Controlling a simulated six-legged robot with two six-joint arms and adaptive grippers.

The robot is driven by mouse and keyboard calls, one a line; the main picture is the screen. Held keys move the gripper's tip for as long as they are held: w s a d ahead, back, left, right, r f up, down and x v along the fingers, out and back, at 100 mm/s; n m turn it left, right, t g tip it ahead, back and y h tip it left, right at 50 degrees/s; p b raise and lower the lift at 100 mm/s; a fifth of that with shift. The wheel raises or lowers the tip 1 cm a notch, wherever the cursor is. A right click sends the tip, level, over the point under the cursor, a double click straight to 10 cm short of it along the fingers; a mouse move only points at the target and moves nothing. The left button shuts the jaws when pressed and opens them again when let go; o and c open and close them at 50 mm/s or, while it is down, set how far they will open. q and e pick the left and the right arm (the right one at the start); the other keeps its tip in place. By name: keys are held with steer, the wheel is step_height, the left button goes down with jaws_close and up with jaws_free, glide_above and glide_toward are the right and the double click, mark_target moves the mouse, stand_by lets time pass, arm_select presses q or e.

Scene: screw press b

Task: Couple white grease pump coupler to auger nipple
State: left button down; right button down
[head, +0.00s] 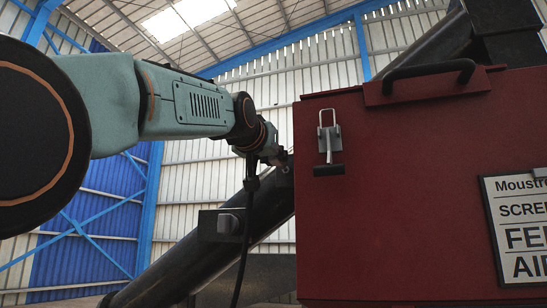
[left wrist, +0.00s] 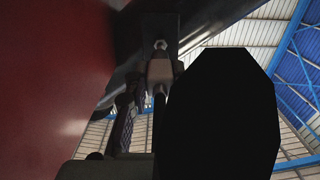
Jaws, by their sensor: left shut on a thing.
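My left gripper (head: 277,158) reaches in from the left to the dark auger tube (head: 205,258), close to the left edge of the red box. It is shut on the coupler, which is mostly hidden by the fingers in the head view; a black hose (head: 243,250) hangs below. In the left wrist view, my left gripper (left wrist: 158,75) shows pale fingertips just below a small bright round fitting (left wrist: 160,45), apparently the nipple, on a dark plate. The two look nearly in line, but I cannot tell whether they touch. My right gripper is out of view.
The red feeder box (head: 400,180) with a latch (head: 329,140) and a black handle (head: 428,75) stands close on the right. A black shape covers much of the left wrist view.

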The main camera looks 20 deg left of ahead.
arm_select(q)
steer(key=shift+w+f, duration=0.1)
steer(key=shift+w, duration=0.15)
steer(key=shift+s, duration=0.4)
steer(key=shift+w+p, duration=0.6)
steer(key=shift+w, duration=0.25)
steer(key=shift+w+p, duration=0.15)
steer(key=shift+p, duration=0.3)
steer(key=shift+b, duration=0.3)
steer(key=shift+s, duration=0.6)
